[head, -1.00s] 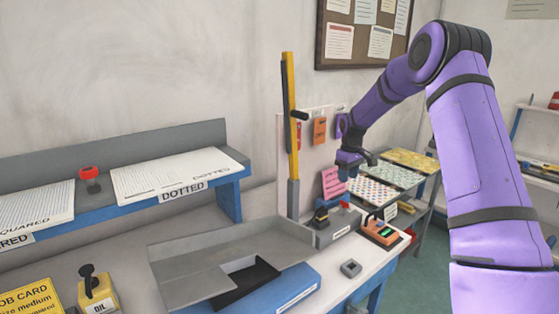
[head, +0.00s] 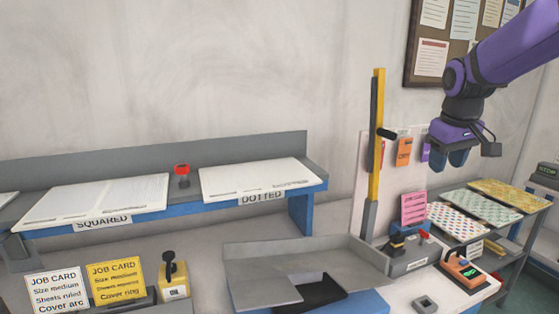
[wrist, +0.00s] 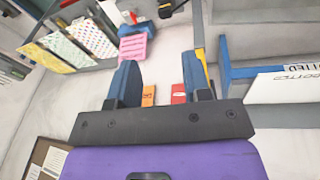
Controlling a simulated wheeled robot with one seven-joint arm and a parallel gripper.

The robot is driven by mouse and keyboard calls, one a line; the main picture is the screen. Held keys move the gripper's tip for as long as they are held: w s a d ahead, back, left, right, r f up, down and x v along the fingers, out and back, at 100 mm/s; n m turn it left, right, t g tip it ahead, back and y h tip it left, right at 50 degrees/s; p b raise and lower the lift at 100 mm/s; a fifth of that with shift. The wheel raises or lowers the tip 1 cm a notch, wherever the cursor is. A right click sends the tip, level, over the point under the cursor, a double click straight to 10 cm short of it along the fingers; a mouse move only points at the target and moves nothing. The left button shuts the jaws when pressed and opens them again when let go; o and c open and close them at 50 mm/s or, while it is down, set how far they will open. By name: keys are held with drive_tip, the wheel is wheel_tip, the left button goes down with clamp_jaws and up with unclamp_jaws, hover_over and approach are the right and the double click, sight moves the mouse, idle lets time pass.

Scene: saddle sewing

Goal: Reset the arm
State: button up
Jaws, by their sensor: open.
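My purple arm reaches in from the upper right in the head view. My gripper (head: 453,158) hangs from it with blue fingers pointing down, in the air in front of the wall and above the patterned sheets. In the wrist view my gripper (wrist: 160,80) shows its two blue fingers well apart. Nothing is between the fingertips. An orange tag (wrist: 148,95) and a red tag (wrist: 178,93) on the back board show behind the gap.
A yellow upright post (head: 377,140) stands left of my gripper. Below are a pink card (head: 413,209), patterned sheets (head: 458,224), an orange device (head: 462,272) and a grey tray (head: 300,262). A shelf with paper stacks (head: 258,180) runs left. A notice board (head: 432,50) hangs behind.

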drive_tip(key=s+a+m+t, duration=0.1)
drive_tip(key=s+a, duration=0.2)
drive_tip(key=s, duration=1)
drive_tip(key=s+a+r+m+t+y, duration=0.1)
drive_tip(key=s+a, duration=0.2)
drive_tip(key=s, duration=1)
drive_tip(key=shift+t, duration=0.4)
drive_tip(key=shift+w, duration=0.15)
drive_tip(key=shift+c, duration=0.5)
